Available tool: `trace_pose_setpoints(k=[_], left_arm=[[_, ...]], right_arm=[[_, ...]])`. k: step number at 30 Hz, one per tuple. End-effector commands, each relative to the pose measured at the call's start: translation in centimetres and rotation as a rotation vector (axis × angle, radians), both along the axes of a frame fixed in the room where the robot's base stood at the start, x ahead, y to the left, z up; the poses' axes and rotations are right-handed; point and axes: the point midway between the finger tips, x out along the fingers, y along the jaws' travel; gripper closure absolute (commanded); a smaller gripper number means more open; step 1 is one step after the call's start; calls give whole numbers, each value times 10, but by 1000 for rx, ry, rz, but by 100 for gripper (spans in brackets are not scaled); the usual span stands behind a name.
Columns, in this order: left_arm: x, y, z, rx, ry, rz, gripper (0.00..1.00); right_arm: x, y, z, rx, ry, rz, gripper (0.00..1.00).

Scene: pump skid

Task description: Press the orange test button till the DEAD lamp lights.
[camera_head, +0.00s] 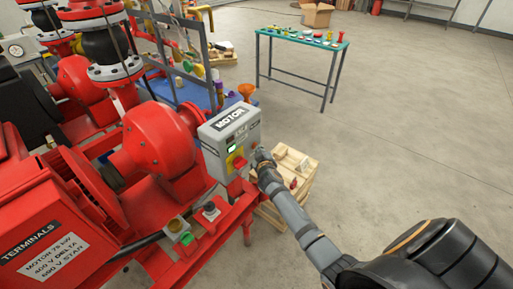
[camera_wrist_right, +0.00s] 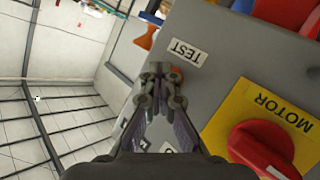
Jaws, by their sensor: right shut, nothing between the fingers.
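The grey motor box (camera_head: 216,151) has a MOTOR label on top. A red rotary handle (camera_wrist_right: 262,148) sits on a yellow plate on its face. My right gripper (camera_head: 262,156) is at the box's right side. In the right wrist view my right gripper (camera_wrist_right: 160,75) is shut and empty, its tips beside the TEST label (camera_wrist_right: 187,51). A sliver of the orange test button (camera_wrist_right: 177,73) shows behind the tips; I cannot tell whether it is pressed in. A small green-lit spot (camera_head: 231,149) shows on the box; its label is unreadable. I cannot make out the DEAD lamp. My left gripper is out of view.
Red pump machinery (camera_head: 150,140) fills the left. A wooden crate (camera_head: 294,165) stands on the floor just behind my right gripper. A small push-button box (camera_head: 178,228) is on the red frame below. A teal table (camera_head: 270,34) stands farther back; the floor to the right is open.

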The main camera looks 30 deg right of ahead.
Motion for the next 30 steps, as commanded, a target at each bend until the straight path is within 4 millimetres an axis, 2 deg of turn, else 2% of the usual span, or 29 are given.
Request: trace_pose_setpoints(k=[5, 15, 24, 30], left_arm=[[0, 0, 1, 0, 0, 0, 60], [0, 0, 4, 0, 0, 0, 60], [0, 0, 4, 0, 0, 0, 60], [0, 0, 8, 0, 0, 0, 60]], right_arm=[[-1, 0, 1, 0, -1, 0, 100], [-16, -6, 1, 0, -1, 0, 100], [-17, -7, 0, 0, -1, 0, 100], [-34, -14, 1, -2, 1, 1, 100]])
